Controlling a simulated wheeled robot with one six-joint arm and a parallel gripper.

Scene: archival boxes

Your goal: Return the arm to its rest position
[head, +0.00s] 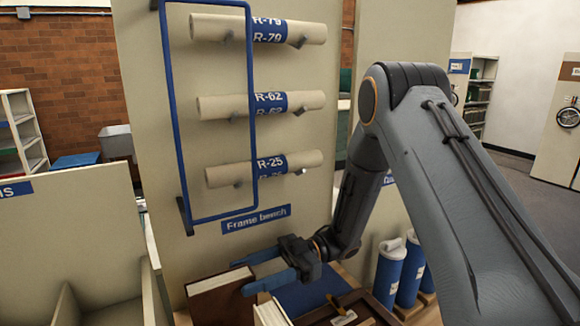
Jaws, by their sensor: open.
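My gripper (282,268) is low in the middle of the head view, at the end of my bent grey arm. It points left over the bench under the "Frame bench" sign (256,218). Its blue fingers are apart, and I see nothing held between them. A brown box or book (219,296) stands just below and left of the fingers. A cream-edged book or box (270,314) is just below them. I cannot tell whether the fingers touch either one.
A blue frame (180,130) and rolls labelled R-79, R-62 (220,104) and R-25 (222,175) are on the panel behind. Blue cylinders (388,271) stand right of my forearm. A wooden frame (372,310) lies on the bench. A pale divider (70,235) is at left.

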